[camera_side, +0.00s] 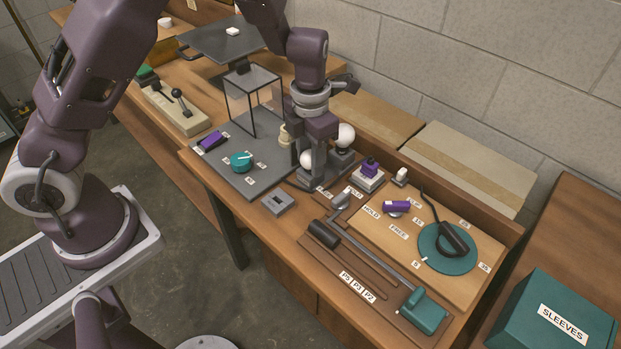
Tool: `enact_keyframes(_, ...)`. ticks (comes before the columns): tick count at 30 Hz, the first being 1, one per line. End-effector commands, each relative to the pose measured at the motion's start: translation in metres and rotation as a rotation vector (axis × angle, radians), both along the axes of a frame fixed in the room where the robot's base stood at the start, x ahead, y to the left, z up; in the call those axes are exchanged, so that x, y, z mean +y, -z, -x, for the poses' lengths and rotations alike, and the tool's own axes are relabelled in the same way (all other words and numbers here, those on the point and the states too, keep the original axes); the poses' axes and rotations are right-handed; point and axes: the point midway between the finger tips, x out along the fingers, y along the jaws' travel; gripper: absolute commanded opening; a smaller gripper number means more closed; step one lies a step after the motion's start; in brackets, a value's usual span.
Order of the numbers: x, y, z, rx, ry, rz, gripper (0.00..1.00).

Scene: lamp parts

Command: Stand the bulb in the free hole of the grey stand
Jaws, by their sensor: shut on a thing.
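My gripper (314,178) points straight down near the back middle of the bench, with its fingers low. A white round bulb (306,158) shows at the fingers, partly hidden by them, and the gripper appears shut on it. A second white bulb (345,135) stands just right of and behind the gripper. The grey stand is mostly hidden behind the gripper; I cannot make out its holes or whether the held bulb touches it.
A clear-sided box frame (252,100) stands left of the gripper on a grey panel (247,181) with a teal knob (241,161). Right are a purple-topped block (369,173), a wooden board (377,230) with a teal disc (432,257), and a teal SLEEVES box (556,312).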

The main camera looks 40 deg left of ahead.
Motion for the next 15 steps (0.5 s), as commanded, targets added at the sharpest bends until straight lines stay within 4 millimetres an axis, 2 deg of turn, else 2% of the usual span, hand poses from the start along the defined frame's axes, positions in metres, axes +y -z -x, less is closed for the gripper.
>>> enact_keyframes(7, -0.0001, 0.0021, 0.0, 0.0, 0.0, 0.0, 0.06)
enact_keyframes(8, -0.0001, 0.0021, 0.0, 0.0, 0.0, 0.0, 0.39)
enact_keyframes(9, -0.0001, 0.002, 0.0, 0.0, 0.0, 0.0, 0.47)
enact_keyframes(11, -0.0001, 0.002, 0.0, 0.0, 0.0, 0.0, 0.59)
enact_keyframes(15, 0.0004, 0.0019, -0.0002, 0.0, 0.0, -0.001, 0.61)
